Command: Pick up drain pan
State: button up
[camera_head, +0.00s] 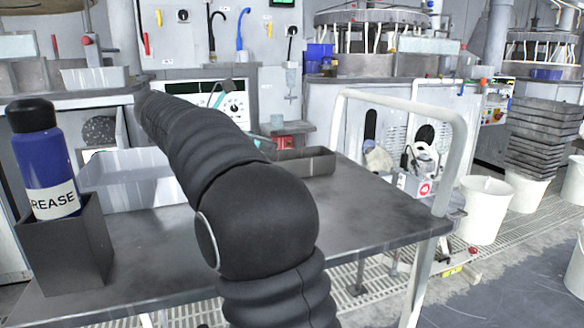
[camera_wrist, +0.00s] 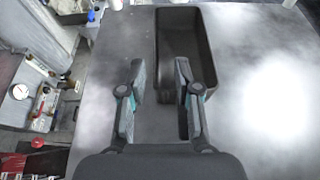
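The drain pan looks to be the dark grey, open, rectangular pan (camera_head: 305,163) lying on the grey table (camera_head: 375,215), just right of my arm. The wrist view shows it from above (camera_wrist: 187,20), its inside empty. My gripper (camera_wrist: 160,75) is open in the wrist view, with nothing between its pads. The left finger lies left of the pan's left wall; the right finger overlaps the pan's near part in the picture. I cannot tell its height above the rim or whether it touches. In the head view my arm hides most of the gripper and the pan's left end.
A translucent tub (camera_head: 130,198) and a dark holder (camera_head: 68,250) with a blue bottle (camera_head: 45,150) stand on the table's left. A white rail (camera_head: 405,103) rises at its right end. White buckets (camera_head: 483,210) and stacked dark trays (camera_head: 545,140) stand further right. The table's front right is clear.

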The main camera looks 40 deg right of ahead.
jog(key=shift+w+x, duration=0.2)
jog(key=shift+x, duration=1.3)
jog(key=shift+w+x, duration=0.2)
jog(key=shift+x, duration=1.3)
grip_shut()
